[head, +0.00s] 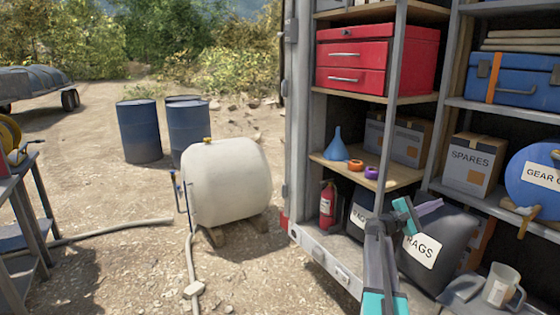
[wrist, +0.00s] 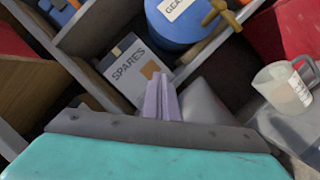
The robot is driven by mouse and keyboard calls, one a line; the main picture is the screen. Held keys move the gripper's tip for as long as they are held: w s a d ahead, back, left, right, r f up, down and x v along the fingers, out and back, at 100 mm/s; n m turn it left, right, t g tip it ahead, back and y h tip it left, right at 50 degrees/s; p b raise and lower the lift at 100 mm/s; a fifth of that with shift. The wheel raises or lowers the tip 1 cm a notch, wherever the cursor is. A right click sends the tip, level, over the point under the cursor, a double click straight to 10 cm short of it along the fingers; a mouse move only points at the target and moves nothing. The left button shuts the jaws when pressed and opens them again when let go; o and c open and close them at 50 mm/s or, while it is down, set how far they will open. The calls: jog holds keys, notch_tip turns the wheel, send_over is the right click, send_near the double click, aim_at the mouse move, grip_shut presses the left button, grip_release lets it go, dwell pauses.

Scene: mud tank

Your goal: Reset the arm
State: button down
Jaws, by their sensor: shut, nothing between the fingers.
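My arm rises from the bottom of the head view in front of the shelving. My gripper (head: 432,206) has pale purple fingers and points right, in front of the dark rags sack (head: 432,250). In the wrist view my gripper (wrist: 162,98) shows its two fingers together, shut and empty. Beyond the fingertips in that view is the grey SPARES box (wrist: 124,72). I cannot tell whether the fingers touch anything.
Shelves hold a red tool chest (head: 375,60), a blue funnel (head: 336,146) and a blue round container (head: 533,180). A clear jug (head: 501,287) stands low at right. A cream tank (head: 228,180) and blue drums (head: 139,131) stand outside on open dirt.

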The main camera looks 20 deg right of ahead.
jog(key=w+a+f+n+t+y, duration=0.1)
jog(key=w+a+f, duration=0.1)
jog(key=a+f, duration=0.25)
jog(key=w+a+f+n+t, duration=0.1)
jog(key=w+a+f, duration=0.2)
jog(key=f, duration=0.3)
jog(key=s+a+f+t+y+p, duration=0.1)
jog(key=s+a+f+y, duration=0.15)
jog(key=a+f, duration=1.05)
jog(key=s+a+f+t+y+p, duration=0.1)
jog(key=a+f+y, duration=0.3)
jog(key=a+f, duration=0.9)
jog(key=s+a+f+g+y, duration=0.3)
jog(key=s+a+f+y, duration=0.2)
jog(key=s+a+f, duration=1.2)
jog(key=s+a+f+m+g+y, duration=0.2)
jog(key=s+a+m+y, duration=0.2)
jog(key=s+a, duration=0.4)
jog(key=s+a+f+m+g+y, duration=0.1)
jog(key=s+a+f+m+y, duration=0.1)
jog(key=s+a, duration=0.6)
jog(key=shift+a+m+g+y+p, duration=0.45)
jog(key=shift+a+m+y, duration=0.2)
jog(key=shift+m+y, duration=0.3)
